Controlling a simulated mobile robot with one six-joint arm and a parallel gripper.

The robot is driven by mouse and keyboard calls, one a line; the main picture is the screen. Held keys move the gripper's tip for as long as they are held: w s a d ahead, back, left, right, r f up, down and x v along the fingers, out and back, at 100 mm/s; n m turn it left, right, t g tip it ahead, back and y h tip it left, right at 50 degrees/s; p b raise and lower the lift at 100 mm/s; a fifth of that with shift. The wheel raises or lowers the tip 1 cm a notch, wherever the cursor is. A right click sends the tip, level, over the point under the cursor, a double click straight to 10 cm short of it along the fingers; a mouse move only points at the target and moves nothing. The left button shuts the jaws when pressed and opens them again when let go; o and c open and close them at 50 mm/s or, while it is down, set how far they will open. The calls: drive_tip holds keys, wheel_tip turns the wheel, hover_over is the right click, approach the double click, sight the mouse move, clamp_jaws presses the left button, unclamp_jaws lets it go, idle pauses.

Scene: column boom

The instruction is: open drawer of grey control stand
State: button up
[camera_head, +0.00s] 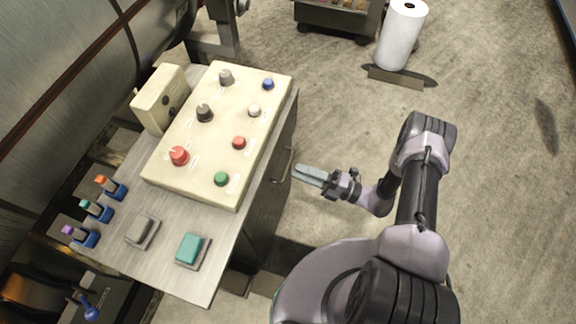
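The grey control stand (225,255) is at left centre, with a cream sloped button panel on its top. Its dark front side faces right, and a metal bar handle (286,166) stands out there, below the panel's right edge. The drawer front is seen very steeply from above, and its outline is hard to make out; it looks closed. My gripper (308,175) is just right of the handle, fingers pointing left toward it. The fingertips look close to the handle, with no contact seen. I cannot tell whether the fingers are apart.
The panel (218,135) carries several knobs and buttons. Grey and teal rocker switches (190,249) and coloured levers (97,210) sit on the stand's top. A white roll (401,35) and a dark cart (338,18) are at the back.

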sight(288, 166)
drive_tip(key=x, duration=0.5)
drive_tip(key=shift+d, duration=0.1)
clamp_jaws()
idle(1.2)
